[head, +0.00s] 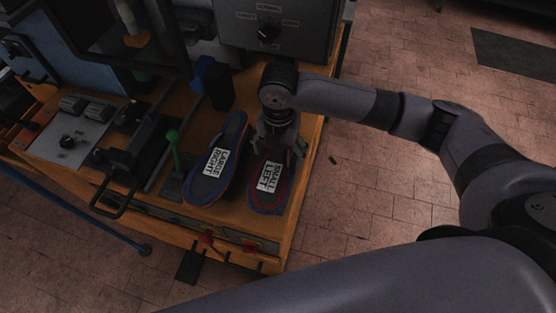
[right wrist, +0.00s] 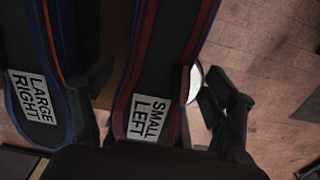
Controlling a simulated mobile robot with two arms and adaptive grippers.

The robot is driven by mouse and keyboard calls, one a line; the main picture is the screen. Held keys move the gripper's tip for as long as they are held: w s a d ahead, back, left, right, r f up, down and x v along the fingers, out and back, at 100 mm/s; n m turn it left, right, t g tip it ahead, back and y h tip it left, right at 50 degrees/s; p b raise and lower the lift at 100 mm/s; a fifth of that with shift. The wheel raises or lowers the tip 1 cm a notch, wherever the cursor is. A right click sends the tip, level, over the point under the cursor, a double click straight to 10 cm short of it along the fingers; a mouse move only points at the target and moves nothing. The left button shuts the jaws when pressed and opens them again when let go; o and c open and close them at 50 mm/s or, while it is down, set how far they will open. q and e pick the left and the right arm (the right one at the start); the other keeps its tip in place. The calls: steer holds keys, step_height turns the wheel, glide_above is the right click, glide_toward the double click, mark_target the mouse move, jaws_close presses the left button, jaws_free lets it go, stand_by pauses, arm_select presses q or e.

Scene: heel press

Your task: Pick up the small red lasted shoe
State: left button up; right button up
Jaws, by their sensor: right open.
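The small red lasted shoe (head: 268,198) lies sole up at the right front of the orange bench, with a white label reading SMALL LEFT. Its edge shows red with some blue. My right gripper (head: 281,148) is open over its far part, pointing down. In the right wrist view the small shoe (right wrist: 148,75) runs between the two spread fingers. One finger is on the side of the large shoe, the other on the outer side; contact cannot be told. My left gripper is not in view.
A blue-edged shoe (head: 208,182) labelled LARGE RIGHT lies close on the left. A green-handled lever (head: 173,139) stands left of it. A grey control box (head: 280,30) with a knob is behind. The bench's right edge is close, with open tiled floor beyond.

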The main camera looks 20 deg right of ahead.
step_height(320, 180, down, 4)
steer(key=shift+w+a+r+p, duration=0.15)
steer(key=shift+r+p, duration=0.1)
steer(key=shift+p, duration=0.25)
steer(key=shift+f, duration=0.25)
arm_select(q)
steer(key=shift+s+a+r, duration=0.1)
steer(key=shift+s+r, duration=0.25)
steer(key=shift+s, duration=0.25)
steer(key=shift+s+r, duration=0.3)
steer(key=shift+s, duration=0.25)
arm_select(e)
steer(key=shift+c, duration=0.4)
steer(key=c, duration=0.7)
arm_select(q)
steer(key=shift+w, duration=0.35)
arm_select(e)
steer(key=shift+r, duration=0.1)
steer(key=c, duration=0.9)
steer(key=shift+o, duration=0.2)
